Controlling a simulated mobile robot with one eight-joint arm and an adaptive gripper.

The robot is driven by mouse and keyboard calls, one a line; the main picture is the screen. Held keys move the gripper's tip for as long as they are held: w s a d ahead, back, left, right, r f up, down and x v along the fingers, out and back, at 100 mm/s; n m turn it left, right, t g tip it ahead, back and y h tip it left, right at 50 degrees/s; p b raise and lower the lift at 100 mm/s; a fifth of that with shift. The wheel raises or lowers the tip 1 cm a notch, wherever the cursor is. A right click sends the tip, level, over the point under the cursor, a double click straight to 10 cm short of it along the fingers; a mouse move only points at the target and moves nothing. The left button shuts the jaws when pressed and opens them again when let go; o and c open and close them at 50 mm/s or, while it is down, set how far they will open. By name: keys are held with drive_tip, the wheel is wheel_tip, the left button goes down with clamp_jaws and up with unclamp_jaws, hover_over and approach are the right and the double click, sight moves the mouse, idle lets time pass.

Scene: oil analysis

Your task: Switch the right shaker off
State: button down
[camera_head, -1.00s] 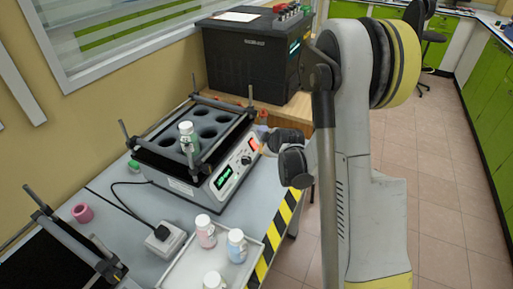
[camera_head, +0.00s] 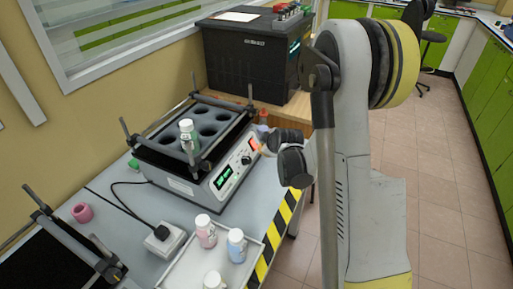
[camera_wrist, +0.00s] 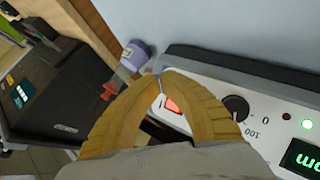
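The right shaker (camera_head: 185,185) is a light grey box with a dark holed tray on top, and a green-labelled bottle (camera_head: 188,135) stands in it. Its front has a green lit display (camera_head: 222,177), also in the wrist view (camera_wrist: 303,157), a black knob (camera_wrist: 236,108) and a red lit switch (camera_wrist: 172,105). My gripper (camera_wrist: 161,77) is shut and empty, its yellow fingertips together at the switch end of the panel. The red switch shows between the fingers. I cannot tell whether the fingertips touch the panel. In the head view my wrist partly hides the fingers.
A black machine (camera_head: 250,60) stands behind the shaker. A small bottle with an orange tip (camera_wrist: 135,55) is near my fingertips. A white tray (camera_head: 180,270) with several bottles lies in front. Part of another shaker (camera_head: 60,255) shows at lower left. Open floor lies right.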

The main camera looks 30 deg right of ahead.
drive_tip(key=shift+w+a+f, duration=0.15)
drive_tip(key=shift+w, duration=0.05)
drive_tip(key=shift+w+a+f, duration=0.15)
drive_tip(key=shift+w+f, duration=0.05)
idle(0.8)
drive_tip(key=shift+s+r, duration=0.1)
drive_tip(key=shift+s+d+r, duration=0.35)
drive_tip(key=shift+s+d, duration=0.05)
idle(0.3)
drive_tip(key=s+d+r, duration=0.1)
drive_tip(key=s+d+r+p, duration=0.1)
drive_tip(key=s+r, duration=0.1)
drive_tip(key=shift+s+d+p, duration=0.15)
drive_tip(key=shift+d+p, duration=0.1)
drive_tip(key=shift+p, duration=0.05)
idle(0.5)
